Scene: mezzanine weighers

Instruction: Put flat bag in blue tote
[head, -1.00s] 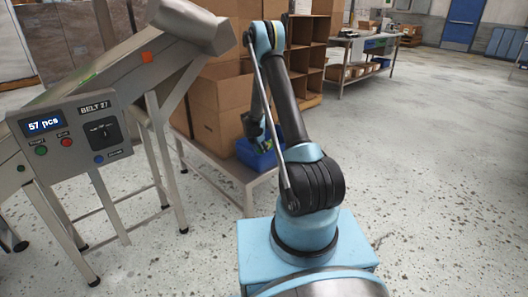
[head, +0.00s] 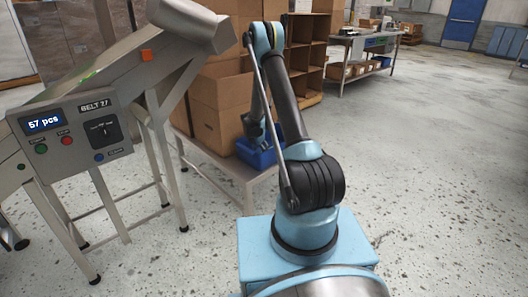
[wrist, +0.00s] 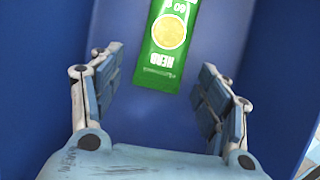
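The flat bag (wrist: 170,42) is green with a yellow round picture and the word HERB. In the wrist view it lies on the blue floor inside the blue tote (wrist: 40,60), beyond and between my fingertips. My gripper (wrist: 160,64) is open, with its fingers well apart and clear of the bag on both sides. In the head view the blue tote (head: 268,161) stands on a low table, and my arm reaches down to it. My arm partly hides the tote there, and the bag cannot be made out.
Cardboard boxes (head: 215,105) stand on the low table (head: 208,160) beside the tote. A conveyor with a BELT 27 control box (head: 75,135) reading 57 pcs is at left. A workbench (head: 365,45) stands at the back. The floor at right is clear.

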